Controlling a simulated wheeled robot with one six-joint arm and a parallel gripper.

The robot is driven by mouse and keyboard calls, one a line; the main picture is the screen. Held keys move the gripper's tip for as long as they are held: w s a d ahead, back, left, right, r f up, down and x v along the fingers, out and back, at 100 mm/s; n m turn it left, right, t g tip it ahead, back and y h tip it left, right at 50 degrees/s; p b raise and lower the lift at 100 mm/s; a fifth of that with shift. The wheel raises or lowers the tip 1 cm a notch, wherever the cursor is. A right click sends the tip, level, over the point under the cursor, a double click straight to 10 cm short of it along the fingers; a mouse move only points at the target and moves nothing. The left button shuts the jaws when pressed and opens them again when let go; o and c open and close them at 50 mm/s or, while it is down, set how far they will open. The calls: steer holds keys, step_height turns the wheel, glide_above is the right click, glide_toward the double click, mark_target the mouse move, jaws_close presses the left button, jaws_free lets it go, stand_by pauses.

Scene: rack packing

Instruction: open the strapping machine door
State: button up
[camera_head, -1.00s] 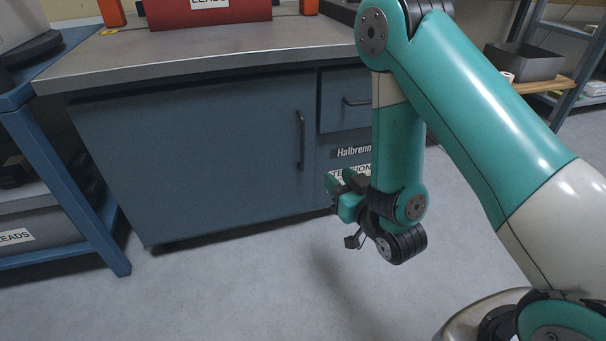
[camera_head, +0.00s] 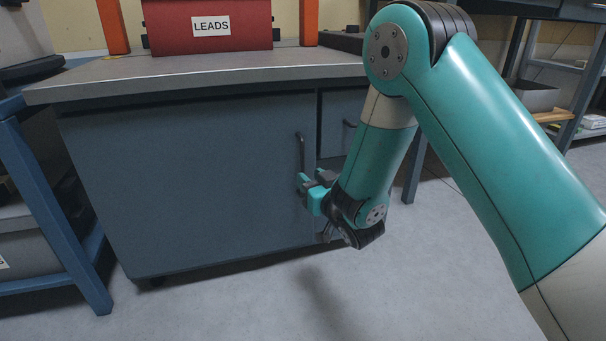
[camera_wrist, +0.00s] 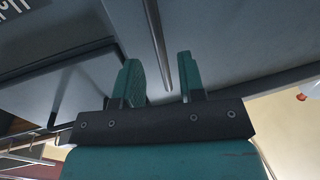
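The strapping machine door (camera_head: 190,180) is the wide blue-grey front panel under the grey top, and it looks closed. Its dark vertical handle (camera_head: 301,150) is at the panel's right edge. My gripper (camera_head: 303,181) is at the lower end of this handle, close to the door face. In the wrist view, my gripper (camera_wrist: 160,68) is open, with two teal fingers apart. The handle bar (camera_wrist: 158,40) shows in the gap between them. I cannot tell whether the bar is between the fingers in depth or just beyond them. The handle's lower end is partly hidden in the head view.
A drawer with a small handle (camera_head: 349,124) is right of the door. A red LEADS box (camera_head: 165,30) stands on the top between orange posts. A blue rack (camera_head: 55,210) stands close on the left. The floor (camera_head: 240,305) in front is clear.

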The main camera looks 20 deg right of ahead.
mark_target(303, 171)
steer(key=shift+w+a+p, duration=0.25)
steer(key=shift+w+p, duration=0.9)
steer(key=shift+p, duration=0.1)
steer(key=shift+w+a+p, duration=0.25)
steer(key=shift+w+p, duration=0.9)
steer(key=shift+p, duration=0.05)
jaws_close()
